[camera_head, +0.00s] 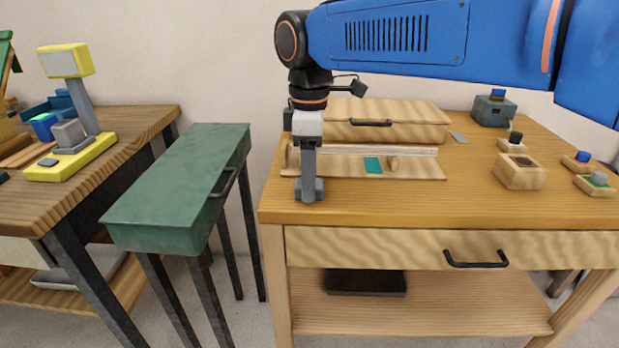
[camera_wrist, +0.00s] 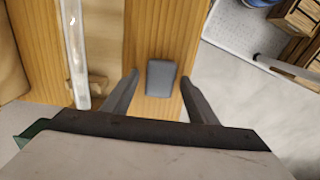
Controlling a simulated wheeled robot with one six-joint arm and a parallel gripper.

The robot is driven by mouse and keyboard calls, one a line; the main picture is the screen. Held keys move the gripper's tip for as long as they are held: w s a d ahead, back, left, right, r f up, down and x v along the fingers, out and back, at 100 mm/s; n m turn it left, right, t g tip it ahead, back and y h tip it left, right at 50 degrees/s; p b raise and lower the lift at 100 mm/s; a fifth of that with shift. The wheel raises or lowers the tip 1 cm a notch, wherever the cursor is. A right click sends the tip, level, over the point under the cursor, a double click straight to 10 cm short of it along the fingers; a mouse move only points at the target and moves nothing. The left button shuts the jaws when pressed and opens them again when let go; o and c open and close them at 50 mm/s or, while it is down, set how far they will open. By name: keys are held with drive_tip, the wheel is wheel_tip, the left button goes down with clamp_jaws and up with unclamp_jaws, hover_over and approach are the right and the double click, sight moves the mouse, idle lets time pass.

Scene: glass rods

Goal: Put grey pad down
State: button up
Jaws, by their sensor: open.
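My gripper (camera_head: 309,192) points down over the front left of the wooden table. In the wrist view, my gripper (camera_wrist: 160,80) has its two dark fingers spread apart. A small dark grey pad (camera_wrist: 161,78) lies on the wood between the fingertips, with a gap on each side. It appears to rest flat on the table. In the head view I cannot clearly separate this pad from the grey fingers.
A wooden rack (camera_head: 425,170) with a clear glass rod (camera_head: 415,151) and a teal patch (camera_head: 373,165) stands just behind my gripper. A wooden case (camera_head: 420,122) is further back. A wooden block (camera_head: 520,172) stands right. The front middle of the table is clear.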

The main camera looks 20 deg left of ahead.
wheel_tip(320, 180, up, 12)
idle(0.5)
drive_tip(key=shift+d+f, duration=0.1)
drive_tip(key=shift+f, duration=0.05)
drive_tip(key=d+f+m, duration=0.2)
drive_tip(key=d+m, duration=0.1)
drive_tip(key=d, duration=0.5)
drive_tip(key=d+f+m+t, duration=0.1)
drive_tip(key=d+f+m, duration=0.1)
drive_tip(key=d, duration=0.7)
drive_tip(key=d+f+m+t+y, duration=0.1)
drive_tip(key=d+m, duration=0.3)
drive_tip(key=d, duration=0.4)
drive_tip(key=shift+w+d+f, duration=0.1)
drive_tip(key=shift+w+f, duration=0.05)
drive_tip(key=shift+f, duration=0.3)
drive_tip(key=shift+w+d+f, duration=0.1)
drive_tip(key=shift+w+f, duration=0.05)
drive_tip(key=shift+f, duration=0.3)
drive_tip(key=s+d+f+m+t, duration=0.1)
drive_tip(key=s+d+f+m, duration=0.4)
drive_tip(key=d+f, duration=0.4)
drive_tip(key=s+d+f+m+t+h, duration=0.1)
drive_tip(key=s+d+f+m, duration=0.5)
drive_tip(key=s+d+f, duration=0.2)
drive_tip(key=shift+s+d+f+m+t, duration=0.2)
drive_tip(key=shift+d+f+m+t, duration=0.15)
drive_tip(key=shift+d+f, duration=0.6)
drive_tip(key=shift+d+r, duration=0.2)
drive_tip(key=shift+r, duration=0.05)
